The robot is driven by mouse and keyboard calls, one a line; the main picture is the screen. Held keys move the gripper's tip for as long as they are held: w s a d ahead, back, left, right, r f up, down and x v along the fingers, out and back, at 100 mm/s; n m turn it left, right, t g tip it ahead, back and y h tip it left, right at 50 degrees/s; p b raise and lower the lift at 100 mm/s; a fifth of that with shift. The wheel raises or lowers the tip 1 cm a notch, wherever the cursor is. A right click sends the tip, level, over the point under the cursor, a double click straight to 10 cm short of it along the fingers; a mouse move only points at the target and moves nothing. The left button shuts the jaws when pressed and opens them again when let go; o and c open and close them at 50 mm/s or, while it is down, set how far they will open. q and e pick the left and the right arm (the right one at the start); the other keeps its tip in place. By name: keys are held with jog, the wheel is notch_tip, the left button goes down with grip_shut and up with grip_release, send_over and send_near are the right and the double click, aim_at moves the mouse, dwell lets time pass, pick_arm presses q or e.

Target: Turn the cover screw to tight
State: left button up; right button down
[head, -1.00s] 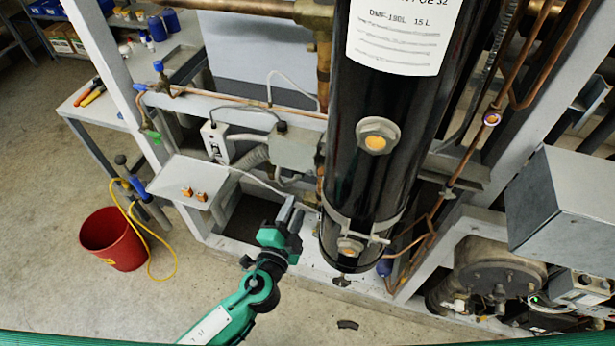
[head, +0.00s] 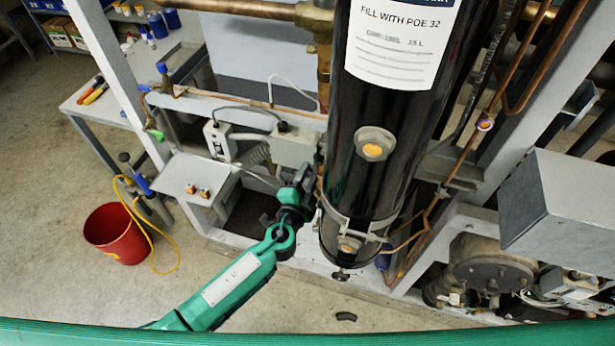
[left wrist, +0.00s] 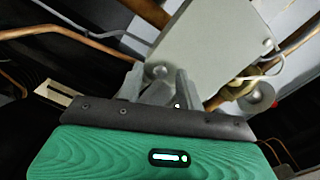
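A grey box with a flat cover (head: 292,150) sits on the frame left of the black cylinder, and its pale cover also shows in the left wrist view (left wrist: 205,45). A round grey screw head (left wrist: 160,72) is at the cover's near edge, between my left gripper's fingertips as seen there. My left gripper (head: 302,180) is just in front of and below the box. In the left wrist view its two fingers stand apart; contact with the screw cannot be told. In the head view the gripper hides the screw. My right gripper is not in view.
The black cylinder (head: 375,200) stands close right of my left gripper. A small grey shelf (head: 185,172) with two brass fittings (head: 198,191) is to the left. A red bucket (head: 118,235) stands on the floor.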

pick_arm(q)
jog(key=c, duration=0.7)
grip_shut()
jog(key=shift+f+m+b, duration=0.15)
jog(key=shift+m+b, duration=0.35)
jog(key=shift+m, duration=0.1)
jog(key=shift+m+b, duration=0.35)
jog(key=shift+m, duration=0.65)
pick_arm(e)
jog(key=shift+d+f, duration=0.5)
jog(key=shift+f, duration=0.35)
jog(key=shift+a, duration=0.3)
pick_arm(q)
jog(key=o, duration=0.7)
grip_release()
